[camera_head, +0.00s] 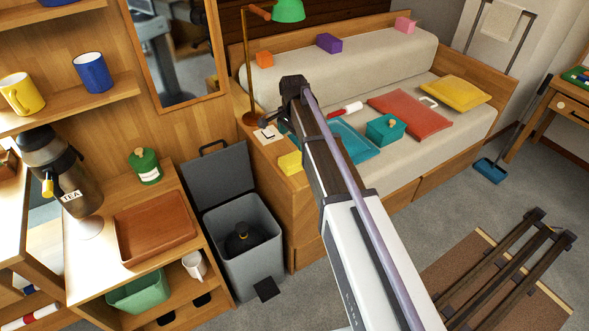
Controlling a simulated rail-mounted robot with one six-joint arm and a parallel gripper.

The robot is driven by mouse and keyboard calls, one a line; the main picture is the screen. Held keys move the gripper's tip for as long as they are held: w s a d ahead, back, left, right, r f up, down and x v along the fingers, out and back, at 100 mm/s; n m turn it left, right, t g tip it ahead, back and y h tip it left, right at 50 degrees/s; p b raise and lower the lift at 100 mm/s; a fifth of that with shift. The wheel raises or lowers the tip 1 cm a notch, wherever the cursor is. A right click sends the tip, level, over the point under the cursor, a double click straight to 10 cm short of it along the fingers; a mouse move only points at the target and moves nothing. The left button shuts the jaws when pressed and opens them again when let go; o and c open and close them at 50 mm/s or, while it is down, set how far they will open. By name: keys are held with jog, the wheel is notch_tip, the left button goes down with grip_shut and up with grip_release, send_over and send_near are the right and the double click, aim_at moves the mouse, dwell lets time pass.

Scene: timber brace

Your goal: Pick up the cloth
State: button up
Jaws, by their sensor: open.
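A pale cloth (501,22) hangs over a dark metal rail at the upper right, beyond the daybed. A small yellow folded-looking piece (290,163) lies on the wooden ledge at the daybed's near end; I cannot tell whether it is cloth or a sponge. My arm reaches up from the bottom right, and my gripper (274,115) is at its dark far end, above that ledge near the lamp. Its jaws are open, small and partly hidden by my wrist. I see nothing held in them. The pale cloth is well apart from it, to the right.
A green lamp (288,11) rises beside my gripper. An open grey bin (240,246) stands below left. A dark slatted rack (510,270) is lower right.

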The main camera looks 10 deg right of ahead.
aim_at(294, 158)
jog(key=shift+s+r+m, duration=0.1)
jog(key=shift+s+m, duration=0.1)
jog(key=shift+m, duration=0.3)
notch_tip(294, 158, down, 6)
jog(key=b, duration=0.6)
notch_tip(294, 158, down, 5)
jog(key=b, duration=0.5)
jog(key=shift+w+d, duration=0.15)
jog(key=shift+r, duration=0.1)
jog(key=shift+c, duration=0.2)
jog(key=c, duration=1)
